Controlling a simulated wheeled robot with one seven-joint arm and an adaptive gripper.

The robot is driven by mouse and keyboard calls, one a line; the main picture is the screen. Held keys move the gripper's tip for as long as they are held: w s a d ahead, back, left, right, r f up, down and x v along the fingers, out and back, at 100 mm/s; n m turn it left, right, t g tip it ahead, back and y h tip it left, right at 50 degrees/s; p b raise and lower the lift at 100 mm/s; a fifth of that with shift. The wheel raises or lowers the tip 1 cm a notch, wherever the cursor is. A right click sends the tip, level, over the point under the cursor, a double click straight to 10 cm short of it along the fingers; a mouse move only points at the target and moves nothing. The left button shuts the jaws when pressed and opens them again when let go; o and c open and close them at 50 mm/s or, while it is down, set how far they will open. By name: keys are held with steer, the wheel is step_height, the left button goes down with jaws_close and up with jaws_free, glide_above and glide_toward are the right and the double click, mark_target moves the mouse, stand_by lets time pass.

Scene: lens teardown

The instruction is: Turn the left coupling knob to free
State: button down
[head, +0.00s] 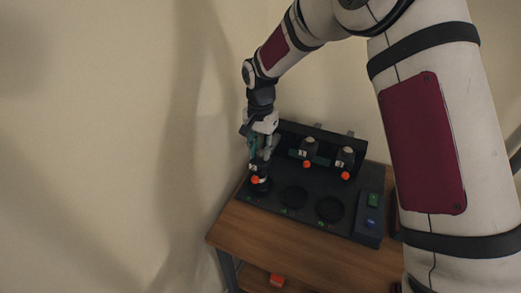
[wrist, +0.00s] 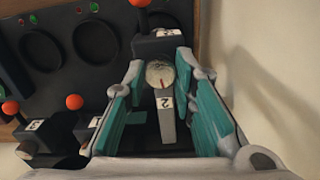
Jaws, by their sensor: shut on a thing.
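A dark unit marked 2 (head: 253,168) with an orange ball stands at the front left of the black panel (head: 271,207). In the wrist view the unit (wrist: 158,45) has a round pale knob face (wrist: 160,72) with a short red mark near its lower edge. My gripper (head: 262,158) reaches down over the unit from above. In the wrist view its teal fingers (wrist: 160,66) flank the knob face, shut on it. The exact finger contacts are partly hidden.
Units marked 1 (head: 309,147) and 3 (head: 345,156) stand at the panel's back, with orange balls. Empty round recesses (head: 330,208) lie in front. A box with green and blue buttons (head: 372,212) is at the right. The wall (wrist: 270,70) is close beside my gripper.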

steer(key=n+b, duration=0.1)
steer(key=n, duration=0.3)
steer(key=shift+w, duration=0.1)
steer(key=n+b, duration=0.1)
steer(key=n, duration=0.3)
steer(key=n+b, duration=0.1)
steer(key=n, duration=0.3)
steer(key=shift+n+b, duration=0.35)
steer(key=shift+n, duration=1.75)
steer(key=c, duration=1.3)
jaws_free()
steer(key=shift+c, duration=0.2)
steer(key=shift+r, duration=0.15)
